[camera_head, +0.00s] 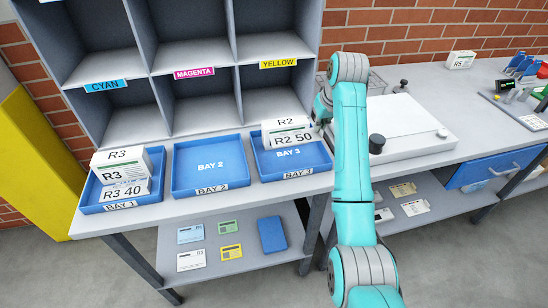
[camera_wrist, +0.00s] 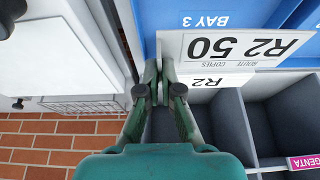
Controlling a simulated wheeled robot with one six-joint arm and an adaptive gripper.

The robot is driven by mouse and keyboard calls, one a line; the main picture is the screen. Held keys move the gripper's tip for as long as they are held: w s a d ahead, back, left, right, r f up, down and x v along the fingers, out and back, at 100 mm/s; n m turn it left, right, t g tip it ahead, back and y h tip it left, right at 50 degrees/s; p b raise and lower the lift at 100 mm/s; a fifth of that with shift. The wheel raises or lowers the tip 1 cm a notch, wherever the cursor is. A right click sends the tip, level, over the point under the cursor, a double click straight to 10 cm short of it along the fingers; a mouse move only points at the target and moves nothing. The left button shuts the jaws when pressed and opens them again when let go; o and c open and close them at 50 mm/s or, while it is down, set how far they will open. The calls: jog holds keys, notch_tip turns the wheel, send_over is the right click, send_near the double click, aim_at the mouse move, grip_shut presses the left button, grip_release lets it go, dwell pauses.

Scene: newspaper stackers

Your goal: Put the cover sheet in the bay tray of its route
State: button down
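The cover sheet (camera_head: 291,139), a white card reading R2 50, stands upright at the back of the blue Bay 3 tray (camera_head: 290,163), in front of a bundle marked R2 (camera_head: 283,122). In the wrist view the cover sheet (camera_wrist: 240,46) appears upside down, with the R2 bundle (camera_wrist: 208,81) behind it. My gripper (camera_head: 319,118) is at the card's upper right corner. In the wrist view my gripper's fingertips (camera_wrist: 159,70) are close together with the card's edge between them. The exact contact is small and partly hidden.
The Bay 1 tray (camera_head: 92,196) holds R3 bundles and an R3 40 card (camera_head: 126,190). The Bay 2 tray (camera_head: 210,168) is empty. A grey pigeonhole rack (camera_head: 152,60) rises behind the trays. A white-topped machine (camera_head: 410,128) stands right of Bay 3.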

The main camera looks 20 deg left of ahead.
aim_at(319, 135)
jog(key=shift+s+a+f, duration=0.1)
jog(key=shift+s+f, duration=0.05)
jog(key=shift+f, duration=0.2)
notch_tip(319, 135, down, 5)
jog(key=shift+a+f, duration=0.1)
jog(key=shift+a, duration=0.05)
jog(key=shift+f, duration=2)
jog(key=shift+f, duration=0.15)
jog(key=c, duration=1.3)
grip_release()
jog(key=v, duration=1.2)
jog(key=shift+s, duration=0.15)
